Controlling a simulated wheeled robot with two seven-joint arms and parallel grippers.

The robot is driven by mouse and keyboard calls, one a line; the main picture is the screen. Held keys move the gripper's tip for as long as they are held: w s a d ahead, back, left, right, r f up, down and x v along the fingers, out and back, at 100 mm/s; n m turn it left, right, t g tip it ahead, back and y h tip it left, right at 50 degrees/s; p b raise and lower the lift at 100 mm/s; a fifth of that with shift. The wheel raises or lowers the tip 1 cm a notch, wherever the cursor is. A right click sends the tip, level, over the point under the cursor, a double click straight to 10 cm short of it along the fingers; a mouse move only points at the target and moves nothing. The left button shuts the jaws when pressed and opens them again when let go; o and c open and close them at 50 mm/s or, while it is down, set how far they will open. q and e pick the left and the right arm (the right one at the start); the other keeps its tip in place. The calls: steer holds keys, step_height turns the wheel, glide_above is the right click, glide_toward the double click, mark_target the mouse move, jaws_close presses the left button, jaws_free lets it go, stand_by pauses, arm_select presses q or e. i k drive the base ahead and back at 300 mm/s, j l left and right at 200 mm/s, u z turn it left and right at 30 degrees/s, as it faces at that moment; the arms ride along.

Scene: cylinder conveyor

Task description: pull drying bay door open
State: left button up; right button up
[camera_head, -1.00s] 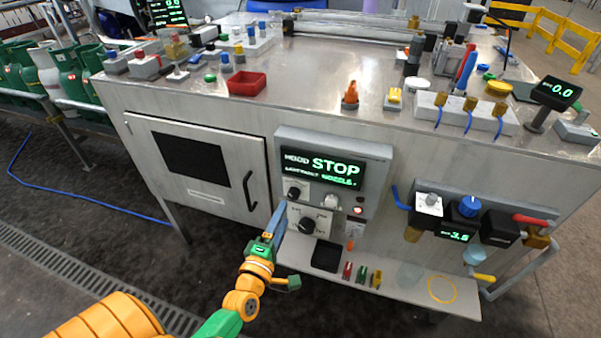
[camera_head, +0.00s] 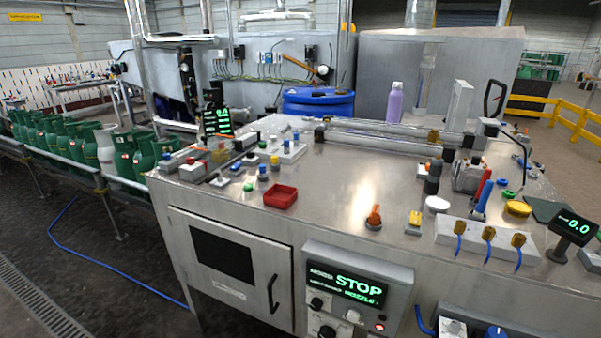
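The drying bay door (camera_head: 229,268) is a grey metal panel with a dark window, set in the front left of the metal bench (camera_head: 335,205). It looks shut. Its black curved handle (camera_head: 272,293) is upright near the door's right edge. A control panel (camera_head: 357,282) reading STOP in green sits just right of the door. Neither of my grippers is in view.
A red tray (camera_head: 281,197), an orange-topped part (camera_head: 374,217) and several small fittings stand on the bench top. Green gas cylinders (camera_head: 143,159) line a rail at the left. A blue hose (camera_head: 110,262) lies on the dark floor left of the bench.

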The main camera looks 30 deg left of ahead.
mark_target(250, 273)
steer(key=u, duration=1.6)
